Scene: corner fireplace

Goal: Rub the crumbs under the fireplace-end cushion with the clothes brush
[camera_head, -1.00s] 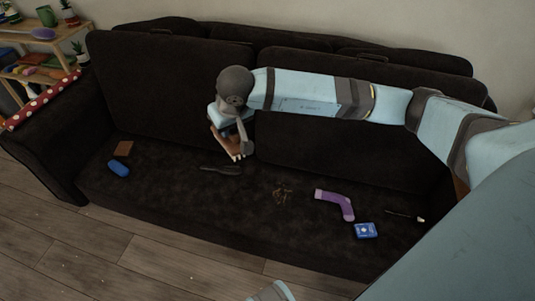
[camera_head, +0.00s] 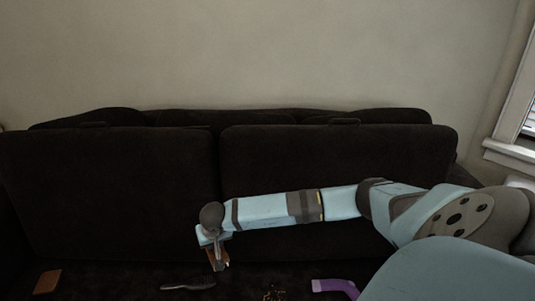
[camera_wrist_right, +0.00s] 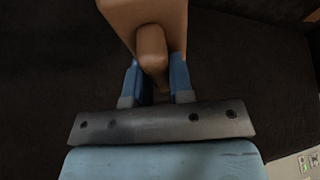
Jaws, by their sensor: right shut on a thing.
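My right gripper (camera_head: 215,245) is low in front of the sofa's back cushions, above the seat. In the right wrist view my right gripper (camera_wrist_right: 154,80) has its blue fingers shut on the tan wooden clothes brush (camera_wrist_right: 152,40). The brush also shows in the head view (camera_head: 219,263), hanging below the gripper; its bristles cannot be made out. The crumbs (camera_head: 273,296) lie on the dark seat at the bottom edge, right of the brush and apart from it. I cannot tell which cushion is the fireplace-end one. My left gripper is out of view.
On the sofa seat lie a brown flat square (camera_head: 47,281), a dark long object (camera_head: 188,284) and a purple sock (camera_head: 335,287). Dark back cushions (camera_head: 110,190) rise behind my arm. A window (camera_head: 512,152) is at the right. The wall above is bare.

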